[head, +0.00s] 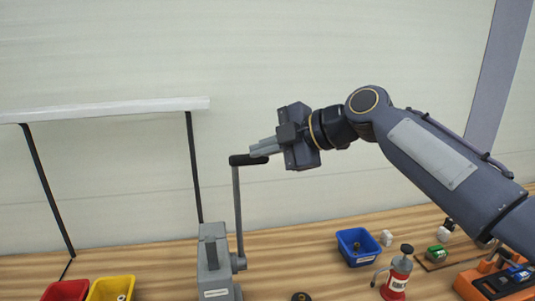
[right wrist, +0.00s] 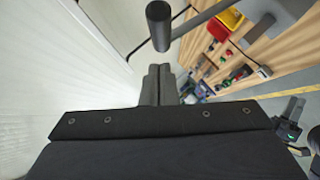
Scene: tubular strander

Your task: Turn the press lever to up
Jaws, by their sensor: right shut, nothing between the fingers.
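The grey press (head: 214,262) stands on the bench at the lower middle of the head view. Its lever (head: 237,210) points almost straight up from the pivot at the press's right side. A black handle (head: 241,160) sits crosswise at the lever's top; its round end also shows in the right wrist view (right wrist: 158,26). My right gripper (head: 257,149) is shut and empty, with its fingertips right at the handle's right end. I cannot tell whether they touch it. In the right wrist view the closed fingers (right wrist: 158,88) point toward the handle. My left gripper is out of view.
Red (head: 66,290) and yellow (head: 111,288) bins are at lower left. A shelf-like frame (head: 110,108) stands behind, left of the lever.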

